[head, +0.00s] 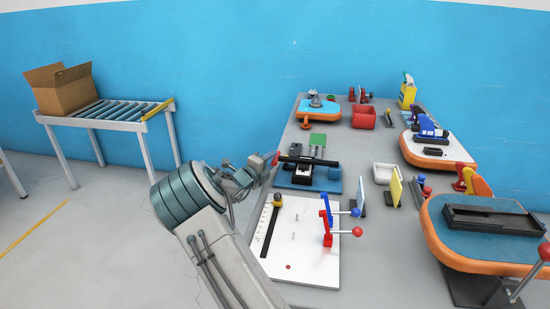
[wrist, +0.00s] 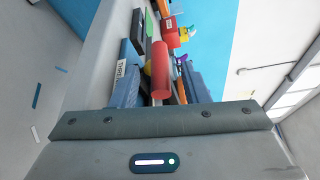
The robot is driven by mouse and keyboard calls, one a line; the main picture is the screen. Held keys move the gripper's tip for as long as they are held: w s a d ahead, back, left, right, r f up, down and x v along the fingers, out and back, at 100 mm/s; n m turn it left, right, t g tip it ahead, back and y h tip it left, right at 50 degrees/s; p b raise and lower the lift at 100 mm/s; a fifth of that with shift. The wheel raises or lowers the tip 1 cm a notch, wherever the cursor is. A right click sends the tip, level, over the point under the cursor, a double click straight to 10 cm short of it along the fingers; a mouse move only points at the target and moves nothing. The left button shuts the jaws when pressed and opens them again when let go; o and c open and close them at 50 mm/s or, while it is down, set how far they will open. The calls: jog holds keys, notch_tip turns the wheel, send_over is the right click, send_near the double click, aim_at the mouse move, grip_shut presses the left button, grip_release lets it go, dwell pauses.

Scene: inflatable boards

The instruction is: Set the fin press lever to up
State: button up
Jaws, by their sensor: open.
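A press with a black bar and dark block (head: 303,172) stands on a blue base at the left edge of the table. A red grip (head: 275,159) shows at the left end of its bar; I take this as the fin press lever, though its pivot is unclear. The grip looks roughly level with the bar. My gripper (head: 254,172) is open and close beside the red grip, left of the press. In the wrist view a red cylinder (wrist: 160,72), likely the same grip, stands ahead of my gripper's body.
A white board (head: 300,262) with a blue-knobbed lever (head: 355,212) and a red-knobbed lever (head: 357,232) lies nearer on the table. A red bin (head: 363,117) is farther back. Open floor lies left of the table.

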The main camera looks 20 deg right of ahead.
aim_at(275, 158)
jog(key=shift+x, duration=2)
grip_shut()
jog(key=shift+a+r, duration=0.1)
